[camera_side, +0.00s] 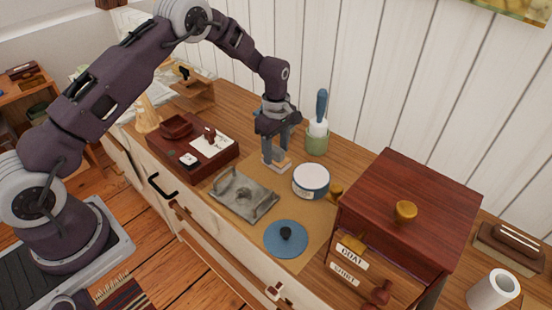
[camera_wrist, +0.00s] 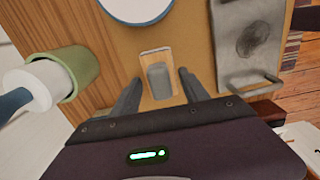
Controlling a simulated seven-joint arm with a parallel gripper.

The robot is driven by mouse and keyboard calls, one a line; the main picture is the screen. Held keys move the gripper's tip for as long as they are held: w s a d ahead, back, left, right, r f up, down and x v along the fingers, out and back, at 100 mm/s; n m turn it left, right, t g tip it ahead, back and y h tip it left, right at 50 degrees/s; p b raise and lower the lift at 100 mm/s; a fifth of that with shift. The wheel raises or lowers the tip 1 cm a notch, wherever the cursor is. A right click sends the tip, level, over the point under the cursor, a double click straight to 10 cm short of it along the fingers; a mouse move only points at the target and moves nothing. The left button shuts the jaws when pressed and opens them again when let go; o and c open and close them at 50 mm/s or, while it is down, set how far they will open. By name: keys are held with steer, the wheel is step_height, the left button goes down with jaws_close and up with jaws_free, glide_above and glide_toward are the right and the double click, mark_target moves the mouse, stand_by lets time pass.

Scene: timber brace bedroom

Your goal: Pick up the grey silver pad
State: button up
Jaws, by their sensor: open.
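A small grey pad (camera_wrist: 158,80) sits on a pale tan block in the wrist view, between the two fingers of my gripper (camera_wrist: 159,77). A gap shows on each side of it, so neither finger appears to touch it. In the side view my gripper (camera_side: 275,153) points down over the tan mat, with its fingers apart. The pad's pale block (camera_side: 281,166) shows by the fingertips there, and the fingers partly hide it.
A green cup with a brush (camera_side: 317,141) stands behind. A dark red cabinet (camera_side: 400,190) stands right, a red box (camera_side: 190,168) left.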

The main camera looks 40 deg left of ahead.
mark_target(276, 149)
jaws_close()
step_height(276, 149, up, 10)
steer(key=shift+r, duration=0.1)
stand_by(0.4)
